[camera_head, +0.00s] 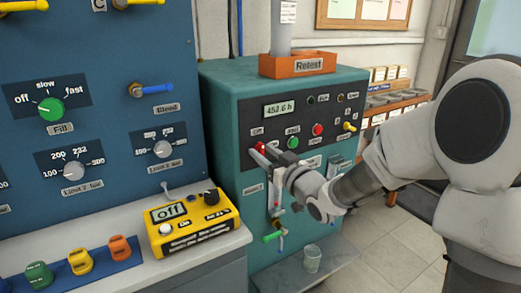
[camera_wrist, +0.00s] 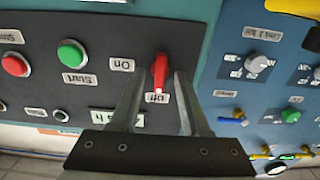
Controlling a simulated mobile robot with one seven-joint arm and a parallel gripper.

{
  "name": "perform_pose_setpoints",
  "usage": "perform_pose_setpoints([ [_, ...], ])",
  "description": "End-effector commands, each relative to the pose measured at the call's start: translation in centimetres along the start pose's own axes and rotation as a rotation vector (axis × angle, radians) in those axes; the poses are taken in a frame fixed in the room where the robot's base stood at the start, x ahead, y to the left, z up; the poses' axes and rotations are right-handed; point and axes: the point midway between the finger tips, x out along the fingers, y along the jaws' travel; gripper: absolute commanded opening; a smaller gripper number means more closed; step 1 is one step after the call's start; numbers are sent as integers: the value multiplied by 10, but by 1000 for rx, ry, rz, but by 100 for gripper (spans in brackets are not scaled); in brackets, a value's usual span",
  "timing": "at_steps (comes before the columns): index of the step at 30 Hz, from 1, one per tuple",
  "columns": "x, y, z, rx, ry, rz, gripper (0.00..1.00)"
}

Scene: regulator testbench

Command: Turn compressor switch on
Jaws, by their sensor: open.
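The compressor switch is a red knob (camera_wrist: 161,70) on the teal compressor cabinet's dark panel. It also shows in the head view (camera_head: 261,147), partly covered by my gripper. In the upside-down wrist view, its long end points toward the "Off" label (camera_wrist: 157,98); the "On" label (camera_wrist: 121,64) is to its left. My gripper (camera_wrist: 160,76) is open, with one finger on each side of the knob and gaps showing between. In the head view my gripper (camera_head: 273,157) is at the panel; whether the fingers touch it is unclear.
A green start button (camera_wrist: 71,53) and a red button (camera_wrist: 15,65) sit beside the switch. The blue panel (camera_head: 110,110) with knobs stands left of the cabinet. A yellow box (camera_head: 190,222) lies on the bench. A glass (camera_head: 312,259) stands on the low shelf below my arm.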

Motion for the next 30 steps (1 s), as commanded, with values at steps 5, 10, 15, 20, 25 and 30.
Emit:
perform_pose_setpoints([
  [5,-1,0,0,0,0,0,46],
  [10,-1,0,0,0,0,0,46],
  [15,-1,0,0,0,0,0,28],
  [20,-1,0,0,0,0,0,0],
  [25,-1,0,0,0,0,0,0],
  [30,-1,0,0,4,0,0,0],
])
